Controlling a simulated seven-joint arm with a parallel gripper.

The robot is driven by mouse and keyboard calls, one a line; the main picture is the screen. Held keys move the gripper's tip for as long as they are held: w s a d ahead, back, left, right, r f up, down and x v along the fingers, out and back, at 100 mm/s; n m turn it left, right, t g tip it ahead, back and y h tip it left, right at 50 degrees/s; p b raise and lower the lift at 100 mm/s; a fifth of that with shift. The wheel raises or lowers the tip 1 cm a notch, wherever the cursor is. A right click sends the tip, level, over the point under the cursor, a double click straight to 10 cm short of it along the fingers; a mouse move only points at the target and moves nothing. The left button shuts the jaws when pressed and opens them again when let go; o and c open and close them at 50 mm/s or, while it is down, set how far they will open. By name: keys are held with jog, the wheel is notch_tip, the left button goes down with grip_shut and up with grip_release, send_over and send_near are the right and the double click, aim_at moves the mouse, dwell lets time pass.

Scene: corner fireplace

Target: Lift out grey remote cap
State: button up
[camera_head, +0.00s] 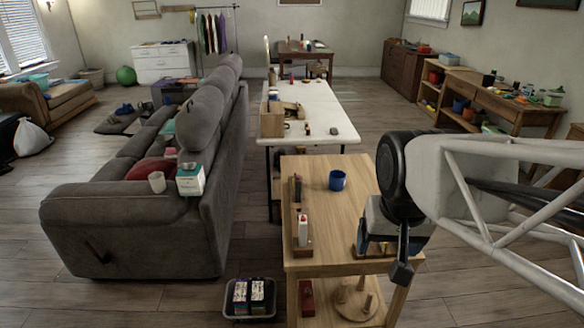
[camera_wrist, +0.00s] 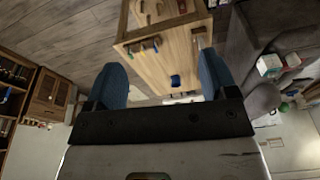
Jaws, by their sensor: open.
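I cannot pick out a grey remote cap for certain in either view. On the wooden table (camera_head: 335,235) in the head view, a small white upright item (camera_head: 302,228) stands in a brown holder (camera_head: 302,250) near the left edge. A dark upright item (camera_head: 297,188) stands behind it. My gripper (camera_wrist: 160,75) is open and empty, its two blue fingers spread wide in the wrist view. In the head view it hangs at the table's right side and hides part of the top.
A blue mug (camera_head: 337,180) stands on the table and also shows in the wrist view (camera_wrist: 175,80). A grey sofa (camera_head: 130,225) is at left, a long white table (camera_head: 320,100) behind. The tabletop's middle is clear.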

jog(key=w+a+r+m, duration=0.1)
jog(key=w+m, duration=0.1)
jog(key=w, duration=0.7)
jog(key=w+r+m, duration=0.2)
jog(key=w, duration=0.7)
jog(key=m+g, duration=0.2)
jog(key=m, duration=1)
send_over(298, 177)
notch_tip(298, 177, down, 25)
jog(key=shift+f, duration=0.1)
jog(key=shift+w+a+f+m, duration=0.1)
jog(key=shift+w+f+m, duration=0.2)
jog(key=shift+f, duration=0.2)
jog(key=shift+f, duration=0.1)
jog(key=shift+f, duration=1.15)
jog(key=shift+f, duration=0.15)
